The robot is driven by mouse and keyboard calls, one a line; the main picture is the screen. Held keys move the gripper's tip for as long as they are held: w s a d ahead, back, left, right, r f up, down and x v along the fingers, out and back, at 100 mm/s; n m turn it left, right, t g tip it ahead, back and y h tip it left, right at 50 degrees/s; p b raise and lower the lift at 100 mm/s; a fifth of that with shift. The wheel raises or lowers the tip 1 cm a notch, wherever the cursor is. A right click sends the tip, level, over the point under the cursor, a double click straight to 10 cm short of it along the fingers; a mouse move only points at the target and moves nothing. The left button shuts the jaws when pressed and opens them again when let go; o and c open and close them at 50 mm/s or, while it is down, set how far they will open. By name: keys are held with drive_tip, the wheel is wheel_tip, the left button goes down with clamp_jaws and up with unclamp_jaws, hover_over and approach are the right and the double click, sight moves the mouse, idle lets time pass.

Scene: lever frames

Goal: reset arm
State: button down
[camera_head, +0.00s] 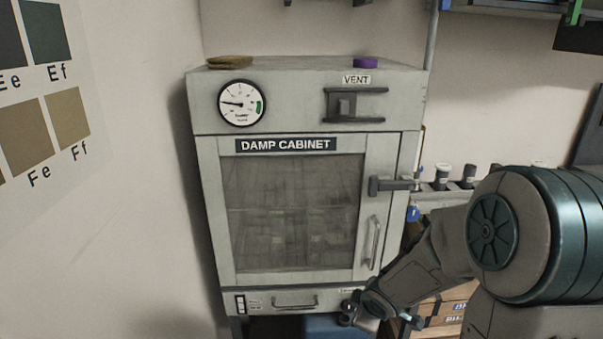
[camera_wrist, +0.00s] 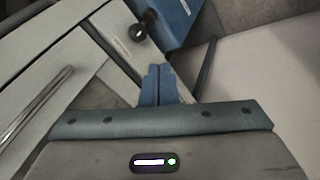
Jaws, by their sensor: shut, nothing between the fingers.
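My gripper (camera_wrist: 159,72) is in the wrist view, its two blue fingers together with nothing between them. In the head view my arm (camera_head: 430,265) reaches in from the right toward the lower right corner of the damp cabinet (camera_head: 205,170). The gripper's fingertips are hard to make out there. The wrist view shows a dark round knob (camera_wrist: 139,32) just beyond the fingers and a metal bar handle (camera_wrist: 35,115) at the left. I cannot tell whether the fingers touch anything.
The cabinet door (camera_head: 290,210) looks closed, with a latch lever (camera_head: 392,185) and a bar handle (camera_head: 372,243) on its right side. Small jars (camera_head: 442,177) stand on a shelf behind my arm.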

drive_tip(key=s+d+r+m+g+h+p, duration=0.1)
drive_tip(key=s+d+r+m+h+p, duration=0.2)
drive_tip(key=s+r+m, duration=0.65)
drive_tip(key=s+a+r+m+g+y, duration=0.2)
drive_tip(key=s+r+m, duration=0.1)
drive_tip(key=s+r, duration=0.5)
drive_tip(key=shift+s+a+r+m, duration=0.15)
drive_tip(key=shift+s+a+m, duration=0.2)
drive_tip(key=shift+s, duration=0.35)
